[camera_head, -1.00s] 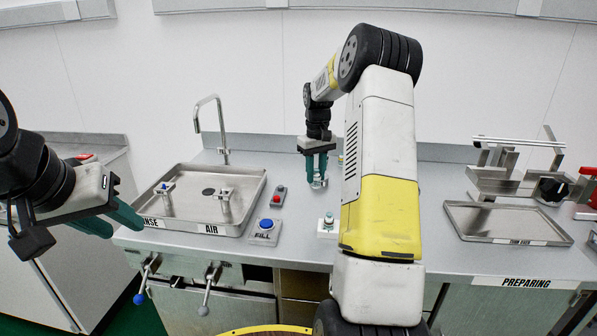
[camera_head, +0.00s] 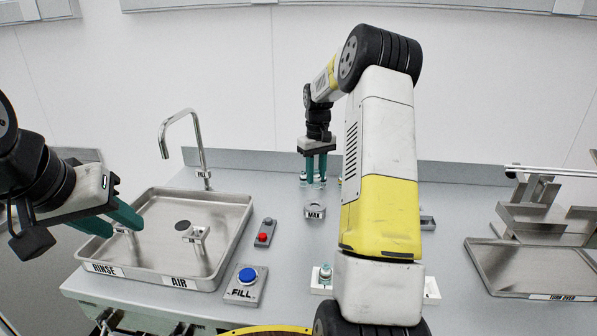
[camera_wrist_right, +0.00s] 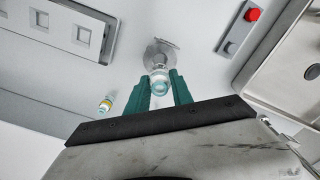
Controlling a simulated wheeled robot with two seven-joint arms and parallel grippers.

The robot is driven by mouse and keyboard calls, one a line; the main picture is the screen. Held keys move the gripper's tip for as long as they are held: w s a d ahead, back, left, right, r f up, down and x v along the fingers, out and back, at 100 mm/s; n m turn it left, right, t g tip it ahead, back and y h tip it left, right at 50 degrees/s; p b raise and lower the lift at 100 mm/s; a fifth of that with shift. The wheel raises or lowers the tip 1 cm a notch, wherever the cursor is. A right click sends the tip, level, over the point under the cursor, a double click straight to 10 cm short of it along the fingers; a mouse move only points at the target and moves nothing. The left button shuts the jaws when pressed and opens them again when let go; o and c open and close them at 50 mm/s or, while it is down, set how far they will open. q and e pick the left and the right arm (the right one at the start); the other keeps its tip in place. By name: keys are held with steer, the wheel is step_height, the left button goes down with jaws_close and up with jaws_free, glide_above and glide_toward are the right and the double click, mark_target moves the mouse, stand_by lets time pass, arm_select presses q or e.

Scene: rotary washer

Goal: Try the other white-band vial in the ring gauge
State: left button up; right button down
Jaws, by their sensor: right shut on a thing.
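My right gripper (camera_head: 315,180) is shut on a clear vial (camera_head: 314,184) with a teal end, holding it above the bench. The vial also shows between the fingers in the right wrist view (camera_wrist_right: 159,82). Its band colour is too small to tell. The ring gauge (camera_head: 315,213), marked MAX, stands on the bench nearer to me than the held vial. In the wrist view the gauge (camera_wrist_right: 160,52) shows just beyond the vial, partly hidden by it. My left gripper (camera_head: 110,218) is over the sink's left part, its jaw opening unclear.
Another vial (camera_head: 325,271) with a teal top stands in a white holder (camera_head: 320,289), partly behind my right arm. A vial with a yellowish band (camera_wrist_right: 105,103) shows in the wrist view.

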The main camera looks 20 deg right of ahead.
steer(key=shift+f, duration=3.15)
steer(key=shift+f, duration=0.3)
steer(key=c, duration=1)
jaws_free()
steer(key=shift+c, duration=0.2)
steer(key=shift+r, duration=3.85)
steer(key=shift+s, duration=0.1)
